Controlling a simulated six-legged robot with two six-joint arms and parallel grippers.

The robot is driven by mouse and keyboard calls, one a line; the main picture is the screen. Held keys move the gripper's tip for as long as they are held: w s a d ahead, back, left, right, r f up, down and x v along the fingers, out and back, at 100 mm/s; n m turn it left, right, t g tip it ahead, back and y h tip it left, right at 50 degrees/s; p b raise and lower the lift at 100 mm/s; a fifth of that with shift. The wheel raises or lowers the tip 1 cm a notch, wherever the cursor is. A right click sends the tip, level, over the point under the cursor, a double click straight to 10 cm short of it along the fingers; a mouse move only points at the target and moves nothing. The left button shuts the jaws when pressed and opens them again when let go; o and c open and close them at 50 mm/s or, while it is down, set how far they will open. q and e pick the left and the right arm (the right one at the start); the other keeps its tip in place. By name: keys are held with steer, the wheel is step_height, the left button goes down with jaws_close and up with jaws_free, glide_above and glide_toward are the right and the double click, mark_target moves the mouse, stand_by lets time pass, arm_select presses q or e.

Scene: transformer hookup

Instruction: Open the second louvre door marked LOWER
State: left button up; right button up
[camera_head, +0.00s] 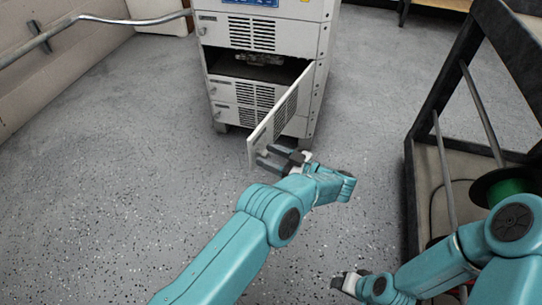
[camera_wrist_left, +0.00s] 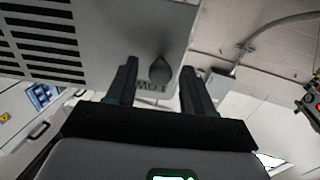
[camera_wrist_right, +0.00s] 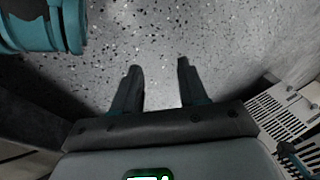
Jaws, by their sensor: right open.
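The grey cabinet (camera_head: 207,55) stands at the top middle of the head view. One louvre door (camera_head: 284,117) is swung out toward me from its right side, showing a dark compartment (camera_head: 262,71) behind. My left gripper (camera_head: 274,157) is at the door's free end. In the left wrist view, a dark knob (camera_wrist_left: 160,70) sits between its spread fingers, with visible gaps on both sides. A partly hidden label (camera_wrist_left: 153,86), its letters inverted, is beside the knob. My right gripper (camera_wrist_right: 155,80) is open and empty above the floor.
Louvred panels (camera_head: 252,33) above and below (camera_head: 245,115) the opening are closed. A dark-framed cart (camera_head: 424,170) with a green spool (camera_head: 508,190) stands at the right. A pipe rail (camera_head: 110,20) runs along the left wall. The speckled floor (camera_head: 120,170) is clear at left.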

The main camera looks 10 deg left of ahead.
arm_select(q)
step_height(320, 180, up, 20)
steer(key=p, duration=0.8)
arm_select(e)
steer(key=s+a+r+g, duration=0.1)
steer(key=s+r+g, duration=0.1)
steer(key=s+r, duration=0.3)
step_height(320, 180, up, 3)
steer(key=shift+a+r+y, duration=0.1)
steer(key=shift+a+y, duration=0.05)
steer(key=shift+y, duration=0.15)
steer(key=shift+s, duration=0.1)
